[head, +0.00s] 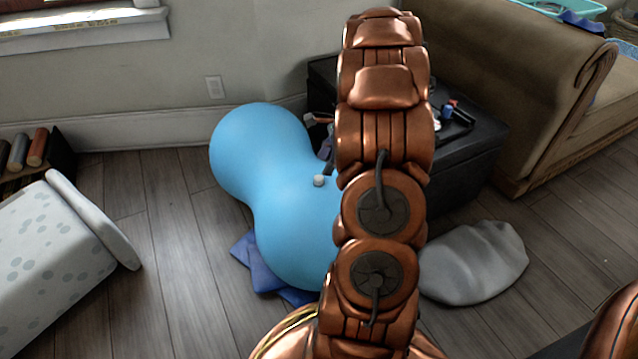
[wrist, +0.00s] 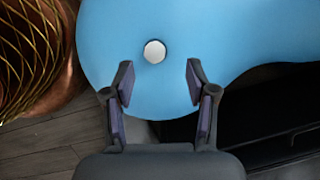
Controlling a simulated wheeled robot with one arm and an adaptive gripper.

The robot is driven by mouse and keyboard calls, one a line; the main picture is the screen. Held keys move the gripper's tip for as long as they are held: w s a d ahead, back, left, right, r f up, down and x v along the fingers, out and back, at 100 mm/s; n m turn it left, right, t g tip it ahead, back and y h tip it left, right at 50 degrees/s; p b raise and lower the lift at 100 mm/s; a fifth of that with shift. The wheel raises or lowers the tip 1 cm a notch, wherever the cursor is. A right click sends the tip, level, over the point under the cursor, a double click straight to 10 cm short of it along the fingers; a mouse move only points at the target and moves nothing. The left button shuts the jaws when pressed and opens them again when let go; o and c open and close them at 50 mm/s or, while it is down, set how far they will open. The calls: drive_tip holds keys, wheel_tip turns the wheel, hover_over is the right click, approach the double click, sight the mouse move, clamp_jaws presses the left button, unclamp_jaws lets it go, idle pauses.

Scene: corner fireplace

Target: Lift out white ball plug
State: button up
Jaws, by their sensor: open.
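The white ball plug (head: 319,180) sits in the side of a large blue peanut-shaped ball (head: 255,155). In the wrist view the plug (wrist: 154,51) is a small white disc seated in the blue surface (wrist: 240,35). My gripper (wrist: 158,75) is open and empty. Its two fingers point toward the ball, one to each side of the plug's line, with the plug just beyond the fingertips. In the head view my copper-coloured arm hides part of the ball, and the gripper is mostly hidden behind it.
A black chest (head: 475,150) with small items on top stands behind the ball. A grey cushion (head: 475,265) lies to the right, a brown sofa (head: 520,75) behind it. A spotted white bin (head: 55,265) lies at left. Wooden floor (head: 170,215) between bin and ball is clear.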

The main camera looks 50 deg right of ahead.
sight(319, 177)
drive_tip(key=b+x, duration=0.1)
drive_tip(key=x, duration=0.2)
drive_tip(key=b+x, duration=0.1)
drive_tip(key=x, duration=0.1)
drive_tip(key=shift+s+a+b, duration=0.15)
drive_tip(key=shift+s+b, duration=0.15)
drive_tip(key=shift+b, duration=0.05)
drive_tip(key=c, duration=1)
drive_tip(key=shift+r, duration=0.1)
